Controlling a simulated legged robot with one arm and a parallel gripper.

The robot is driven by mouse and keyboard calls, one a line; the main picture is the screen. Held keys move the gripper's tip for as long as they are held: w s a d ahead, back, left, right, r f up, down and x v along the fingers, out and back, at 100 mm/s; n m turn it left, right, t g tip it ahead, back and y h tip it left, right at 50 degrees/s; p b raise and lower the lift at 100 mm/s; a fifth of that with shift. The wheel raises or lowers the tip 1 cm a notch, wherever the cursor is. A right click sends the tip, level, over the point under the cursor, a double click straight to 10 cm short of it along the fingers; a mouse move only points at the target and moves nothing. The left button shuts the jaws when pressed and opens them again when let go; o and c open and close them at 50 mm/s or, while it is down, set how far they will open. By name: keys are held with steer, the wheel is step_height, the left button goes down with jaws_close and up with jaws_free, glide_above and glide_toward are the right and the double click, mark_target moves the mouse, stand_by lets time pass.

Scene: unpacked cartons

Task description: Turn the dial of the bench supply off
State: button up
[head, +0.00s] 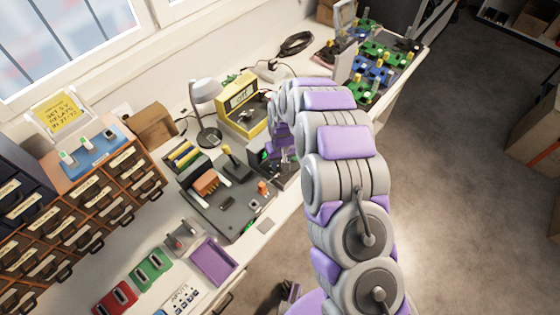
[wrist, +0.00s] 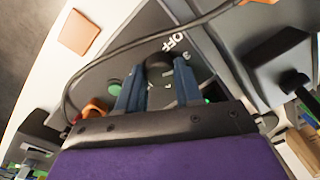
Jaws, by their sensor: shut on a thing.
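The bench supply is a dark grey unit in the wrist view, with its panel (wrist: 110,72) carrying white "OFF" lettering and other marks. Its dial (wrist: 159,62) is a dark round knob just beside that lettering. My gripper (wrist: 160,72) has its two blue-grey fingers on either side of the dial, shut on it. The dial's pointer is hidden or too dark to read. In the head view my arm reaches down to the bench, and my gripper (head: 284,152) is mostly hidden behind its links, beside a dark box (head: 262,157) with a green patch.
A grey board with a joystick (head: 225,200) lies left of my arm. A yellow instrument (head: 243,103) and a lamp (head: 205,95) stand behind. A drawer cabinet (head: 100,190) fills the left. A cable (wrist: 120,45) crosses the panel in the wrist view.

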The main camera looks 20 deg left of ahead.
steer(key=n, duration=0.4)
steer(key=shift+w+a+r+n, duration=0.15)
steer(key=shift+n, duration=0.15)
steer(key=shift+a+n+p, duration=0.1)
steer(key=shift+n+p, duration=0.3)
steer(key=shift+n, duration=1.5)
steer(key=o, duration=1)
steer(key=r+p, duration=0.1)
steer(key=r, duration=1)
steer(key=r+p, duration=0.1)
steer(key=r, duration=0.5)
steer(key=shift+w+p, duration=0.35)
steer(key=shift+w, duration=0.05)
